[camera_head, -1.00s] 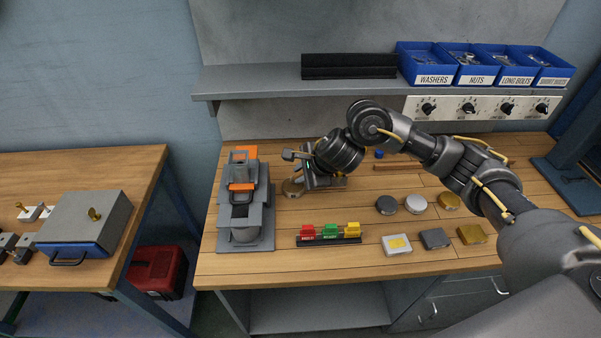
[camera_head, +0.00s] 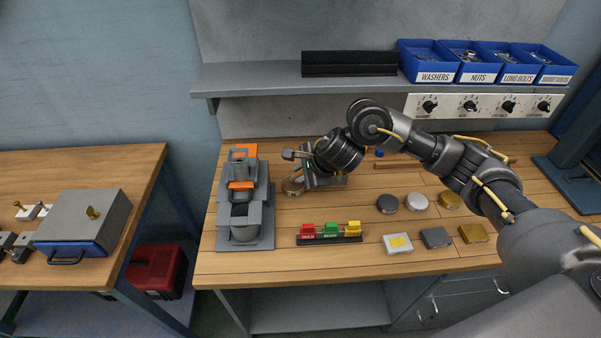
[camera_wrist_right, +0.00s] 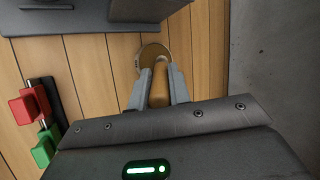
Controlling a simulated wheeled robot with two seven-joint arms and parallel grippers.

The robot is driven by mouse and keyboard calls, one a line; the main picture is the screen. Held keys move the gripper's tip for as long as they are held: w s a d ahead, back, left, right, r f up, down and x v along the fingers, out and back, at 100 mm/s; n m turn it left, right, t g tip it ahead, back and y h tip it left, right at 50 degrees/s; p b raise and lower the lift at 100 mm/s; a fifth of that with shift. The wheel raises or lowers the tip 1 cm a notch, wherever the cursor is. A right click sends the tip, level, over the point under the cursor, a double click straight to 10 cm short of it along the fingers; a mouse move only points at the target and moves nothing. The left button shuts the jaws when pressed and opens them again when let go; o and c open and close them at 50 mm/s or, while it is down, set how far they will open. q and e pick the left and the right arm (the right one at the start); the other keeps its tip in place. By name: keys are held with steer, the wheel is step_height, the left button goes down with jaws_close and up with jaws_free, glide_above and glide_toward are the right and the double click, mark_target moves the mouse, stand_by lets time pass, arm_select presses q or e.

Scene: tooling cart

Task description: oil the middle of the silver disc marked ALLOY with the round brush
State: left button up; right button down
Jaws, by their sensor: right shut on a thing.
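My right gripper (camera_wrist_right: 159,88) is shut on a light wooden handle (camera_wrist_right: 160,80), which looks like that of the round brush. The brush's bristles are hidden. Below it sits a small round tan pot (camera_wrist_right: 151,57), which also shows beside the gripper in the head view (camera_head: 292,188). I cannot tell whether the brush touches the pot. The silver disc (camera_head: 418,201) lies at the right of the bench, between a dark disc (camera_head: 388,203) and a brass disc (camera_head: 450,200). Its marking is too small to read. My left gripper is out of view.
A grey fixture with orange parts (camera_head: 243,200) stands left of the pot. A rack with red, green and yellow tags (camera_head: 330,238) is in front. Square plates (camera_head: 436,238) lie in front of the discs. A shelf (camera_head: 260,80) with blue bins (camera_head: 430,62) is behind.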

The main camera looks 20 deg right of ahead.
steer(key=shift+s+f+b, duration=0.1)
steer(key=shift+f+b, duration=0.45)
steer(key=shift+b, duration=0.2)
stand_by(1.9)
steer(key=shift+r, duration=0.1)
steer(key=shift+r+p, duration=0.7)
steer(key=shift+r, duration=0.25)
steer(key=shift+r+p, duration=1.55)
steer(key=shift+r, duration=1.05)
